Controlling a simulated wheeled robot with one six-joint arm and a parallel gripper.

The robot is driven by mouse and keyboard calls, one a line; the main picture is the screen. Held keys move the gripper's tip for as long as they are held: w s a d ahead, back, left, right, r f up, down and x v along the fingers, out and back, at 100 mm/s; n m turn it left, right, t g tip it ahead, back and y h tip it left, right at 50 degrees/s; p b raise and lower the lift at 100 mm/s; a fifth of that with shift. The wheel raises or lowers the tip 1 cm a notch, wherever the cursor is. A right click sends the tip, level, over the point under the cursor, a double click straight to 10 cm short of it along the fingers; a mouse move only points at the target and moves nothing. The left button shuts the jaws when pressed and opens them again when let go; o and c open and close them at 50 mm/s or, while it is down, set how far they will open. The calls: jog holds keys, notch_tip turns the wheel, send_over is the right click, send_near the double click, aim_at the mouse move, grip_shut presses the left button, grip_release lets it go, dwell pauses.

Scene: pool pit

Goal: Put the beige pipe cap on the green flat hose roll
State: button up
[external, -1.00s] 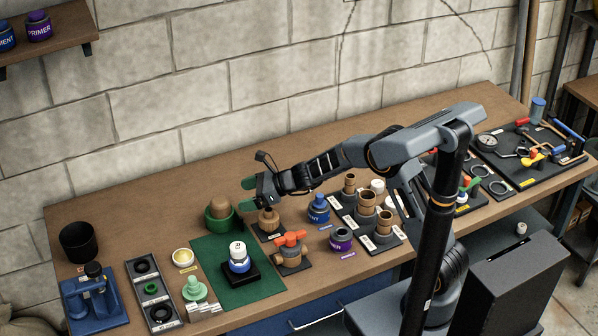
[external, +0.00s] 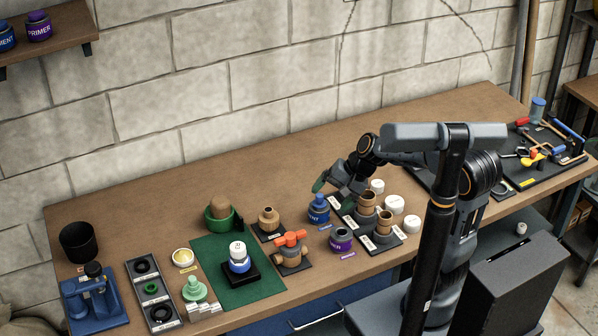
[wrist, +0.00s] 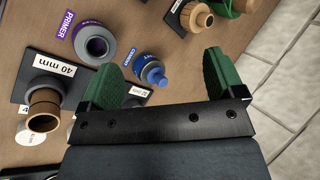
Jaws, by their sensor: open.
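The beige pipe cap (external: 220,207), a rounded tan-brown piece, sits on the green hose roll (external: 211,223) at the back edge of the green mat. The cap (wrist: 245,5) and part of the roll (wrist: 226,9) show at the top right edge of the wrist view, cut off. My gripper (external: 326,190) is open and empty, well to the right of them, above the pipe fittings near the blue can. In the wrist view its two green fingers (wrist: 161,62) stand wide apart with nothing between them.
The blue can (external: 319,208), purple primer can (external: 341,239) and brown pipe fittings (external: 384,222) stand close under my gripper. A brown fitting (external: 269,217) and an orange-handled valve (external: 290,242) stand right of the mat.

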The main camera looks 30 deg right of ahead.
jog(key=s+d+n+h, duration=0.6)
jog(key=s+d+n, duration=0.1)
jog(key=d, duration=0.5)
jog(key=shift+s+d+t, duration=0.15)
jog(key=shift+s+t, duration=0.25)
jog(key=shift+s, duration=0.2)
